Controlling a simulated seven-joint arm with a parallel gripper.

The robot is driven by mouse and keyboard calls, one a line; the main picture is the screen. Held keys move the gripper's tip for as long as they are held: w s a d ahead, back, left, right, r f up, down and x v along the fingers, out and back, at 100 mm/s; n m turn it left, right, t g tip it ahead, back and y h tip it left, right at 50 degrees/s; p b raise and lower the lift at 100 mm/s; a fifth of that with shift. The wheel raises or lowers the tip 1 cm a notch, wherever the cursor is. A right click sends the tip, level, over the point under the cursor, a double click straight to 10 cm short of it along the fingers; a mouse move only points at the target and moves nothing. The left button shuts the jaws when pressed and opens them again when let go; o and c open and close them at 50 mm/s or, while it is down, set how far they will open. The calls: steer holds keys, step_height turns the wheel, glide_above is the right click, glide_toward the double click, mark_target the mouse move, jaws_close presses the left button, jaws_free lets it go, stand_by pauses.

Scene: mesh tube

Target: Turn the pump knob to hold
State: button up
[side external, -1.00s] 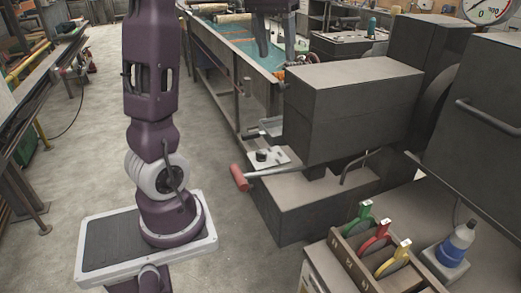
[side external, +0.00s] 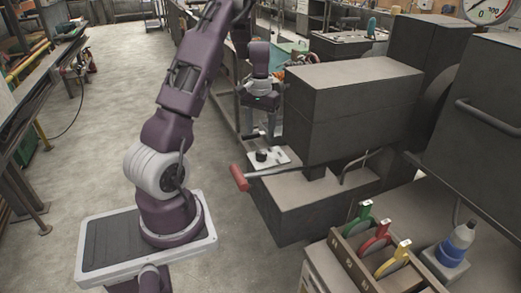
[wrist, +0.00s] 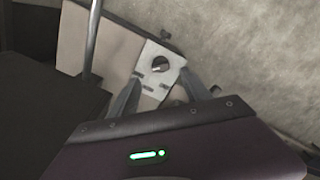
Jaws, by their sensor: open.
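The pump knob (side external: 262,155) is a small dark round knob on a pale plate (side external: 282,154), at the front left of the dark pump block. In the wrist view the knob (wrist: 160,64) shows on the pale plate, just beyond the fingertips. My gripper (side external: 264,133) is above the plate in the side view, apart from the knob. In the wrist view my gripper (wrist: 161,76) is open, with its two fingers spread either side of the plate and nothing between them. Any marks on the plate are too small to read.
A lever with a red grip (side external: 239,178) sticks out to the left, below the plate. The large dark pump block (side external: 350,105) stands close on the right. A rack with green, red and yellow handled tools (side external: 375,240) is in front. Open floor lies left.

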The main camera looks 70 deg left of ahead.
mark_target(262, 153)
step_height(262, 153, down, 8)
steer(key=shift+c, duration=0.5)
jaws_close()
steer(key=n, duration=0.4)
steer(key=shift+w+n, duration=0.1)
steer(key=shift+n, duration=0.3)
steer(key=n, duration=0.4)
steer(key=shift+w+n, duration=0.1)
steer(key=shift+n, duration=0.3)
